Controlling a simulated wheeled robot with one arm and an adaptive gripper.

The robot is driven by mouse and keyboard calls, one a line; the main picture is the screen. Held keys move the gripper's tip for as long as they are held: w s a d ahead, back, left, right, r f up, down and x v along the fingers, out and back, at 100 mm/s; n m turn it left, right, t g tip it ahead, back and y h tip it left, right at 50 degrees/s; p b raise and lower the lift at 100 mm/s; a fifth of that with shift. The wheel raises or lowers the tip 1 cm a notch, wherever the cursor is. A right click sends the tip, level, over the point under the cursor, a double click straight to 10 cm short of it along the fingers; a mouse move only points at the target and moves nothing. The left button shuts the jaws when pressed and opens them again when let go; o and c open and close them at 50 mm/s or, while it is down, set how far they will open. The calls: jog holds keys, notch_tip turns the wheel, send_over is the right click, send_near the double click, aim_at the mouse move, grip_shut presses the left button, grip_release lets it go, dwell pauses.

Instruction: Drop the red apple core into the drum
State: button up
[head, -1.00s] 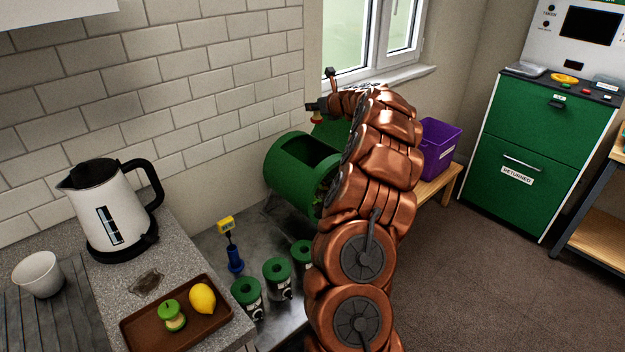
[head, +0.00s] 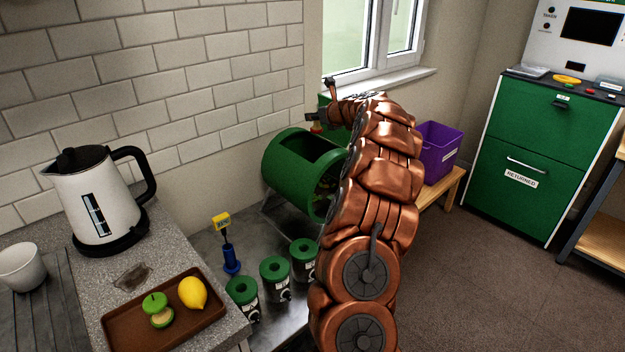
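The green drum (head: 283,172) lies on its side on the metal counter, with a dark open hatch in its top. My gripper (head: 316,124) is small in the head view, just above the drum's hatch. It appears shut on the red apple core (head: 317,128), which shows as a small red and pale piece hanging under the fingers. The core is apart from the hatch rim as far as I can see. My arm hides part of the drum's right side.
A brown tray (head: 118,333) holds a green apple core (head: 157,309) and a lemon (head: 193,293). A kettle (head: 95,205), a white cup (head: 22,267) and several green-lidded canisters (head: 275,280) stand nearby. A purple bin (head: 437,150) sits on a wooden bench.

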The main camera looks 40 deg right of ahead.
jog(key=o, duration=1.2)
jog(key=shift+c, duration=0.2)
jog(key=v, duration=1.2)
